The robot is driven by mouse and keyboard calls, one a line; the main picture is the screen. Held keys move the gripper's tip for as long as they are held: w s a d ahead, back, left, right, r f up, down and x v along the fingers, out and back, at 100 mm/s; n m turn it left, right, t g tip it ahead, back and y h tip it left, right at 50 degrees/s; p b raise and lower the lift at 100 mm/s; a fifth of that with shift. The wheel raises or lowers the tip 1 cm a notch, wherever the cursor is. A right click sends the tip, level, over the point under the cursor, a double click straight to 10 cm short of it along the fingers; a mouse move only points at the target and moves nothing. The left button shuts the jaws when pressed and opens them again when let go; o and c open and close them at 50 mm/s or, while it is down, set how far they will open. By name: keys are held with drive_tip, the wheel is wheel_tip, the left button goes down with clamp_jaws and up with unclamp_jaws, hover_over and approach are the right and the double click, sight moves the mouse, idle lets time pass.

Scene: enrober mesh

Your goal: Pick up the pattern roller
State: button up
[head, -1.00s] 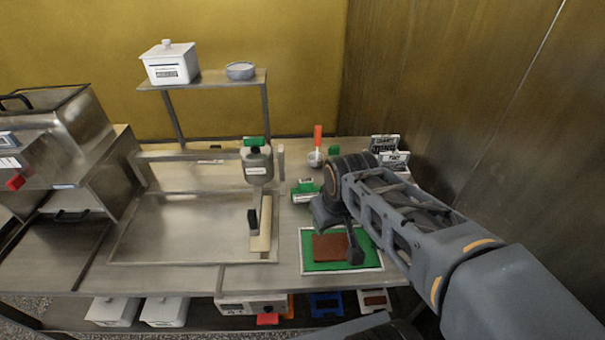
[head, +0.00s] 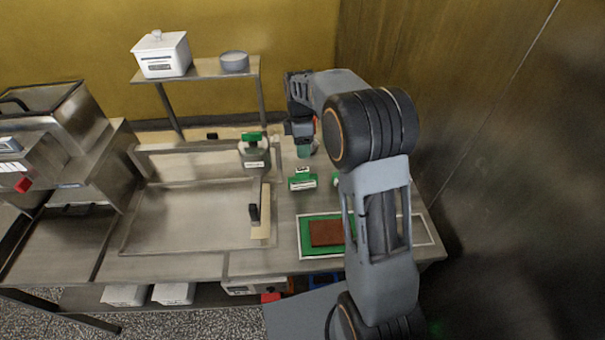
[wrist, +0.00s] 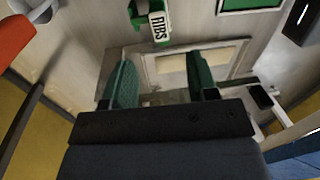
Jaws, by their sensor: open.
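A green roller-like piece with a white label (head: 302,180) lies on the bench, behind the green mat. It looks like the pattern roller. In the wrist view a green piece with a card reading "RIBS" (wrist: 158,27) shows at the top centre, apart from my fingers. My gripper (head: 304,148) is above the back of the bench, behind the green piece. In the wrist view my gripper (wrist: 161,80) is open, its two green-padded fingers apart with nothing held between them. Another green piece (head: 336,180) is mostly hidden by my arm.
A green mat with a brown slab (head: 325,233) lies at the front right, partly behind my arm. A metal tray (head: 190,215) and a green-topped container (head: 254,150) are to the left. An orange-handled tool (wrist: 14,38) is close by my gripper. A shelf (head: 205,72) stands behind.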

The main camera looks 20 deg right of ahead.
sight(302, 169)
drive_tip(key=shift+s+a+f+p, duration=0.1)
drive_tip(key=shift+s+f+p, duration=0.2)
drive_tip(key=shift+f, duration=1.35)
drive_tip(key=shift+s+d+f+p, duration=0.15)
drive_tip(key=shift+f+p, duration=0.2)
drive_tip(key=shift+f, duration=1.3)
drive_tip(key=shift+s+a+f+p, duration=0.2)
drive_tip(key=shift+f+p, duration=0.15)
drive_tip(key=shift+f, duration=1.3)
clamp_jaws()
